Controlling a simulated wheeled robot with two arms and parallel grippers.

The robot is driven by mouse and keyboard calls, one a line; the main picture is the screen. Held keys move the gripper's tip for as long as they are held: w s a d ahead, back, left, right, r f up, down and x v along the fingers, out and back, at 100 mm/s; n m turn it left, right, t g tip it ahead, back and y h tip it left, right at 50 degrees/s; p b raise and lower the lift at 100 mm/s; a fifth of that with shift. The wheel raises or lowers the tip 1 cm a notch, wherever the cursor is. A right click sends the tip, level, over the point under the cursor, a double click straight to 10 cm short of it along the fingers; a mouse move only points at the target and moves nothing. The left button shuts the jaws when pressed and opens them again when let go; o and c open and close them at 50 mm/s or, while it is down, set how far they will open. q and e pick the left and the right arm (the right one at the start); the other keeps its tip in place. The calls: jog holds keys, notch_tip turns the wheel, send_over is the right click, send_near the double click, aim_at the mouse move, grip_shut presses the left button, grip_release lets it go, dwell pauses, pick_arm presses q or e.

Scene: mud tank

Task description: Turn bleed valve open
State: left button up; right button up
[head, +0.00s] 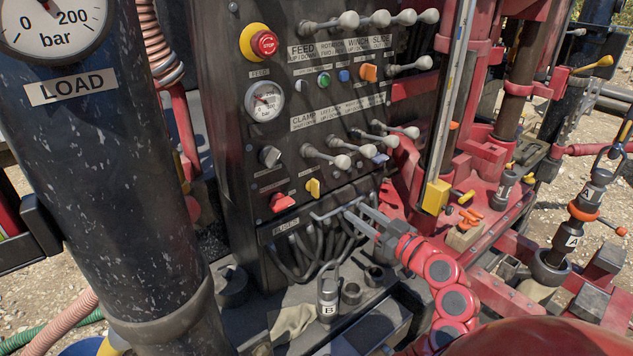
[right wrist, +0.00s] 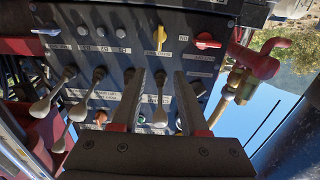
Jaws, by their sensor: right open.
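The control panel (head: 240,130) carries a red handle (head: 283,202) and a yellow handle (head: 313,187) low on its face. Their labels are too small to read, so I cannot tell which is the bleed valve. In the right wrist view the panel appears upside down, with the yellow handle (right wrist: 161,38) above the fingers and the red handle (right wrist: 207,41) to its right. My right gripper (head: 354,209) is open and empty in front of the panel's lower part, right of both handles and apart from them. It also shows in the right wrist view (right wrist: 160,77). My left gripper is out of view.
Ball-ended levers (head: 342,160) stick out from the panel above my right gripper. A red stop button (head: 264,43) and a small gauge (head: 264,101) sit higher. Black hoses (head: 300,250) hang below. A thick dark cylinder (head: 100,160) with a LOAD gauge stands at the left.

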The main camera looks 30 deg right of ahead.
aim_at(319, 184)
jog(key=w+p, duration=0.1)
jog(key=w, duration=0.3)
jog(key=w+p, duration=0.2)
jog(key=w, duration=0.3)
jog(key=w+a+p, duration=0.1)
jog(key=w+p, duration=0.1)
jog(key=w, duration=0.3)
jog(key=shift+r, duration=0.15)
jog(key=shift+w+p, duration=0.3)
jog(key=shift+w, duration=0.3)
grip_shut()
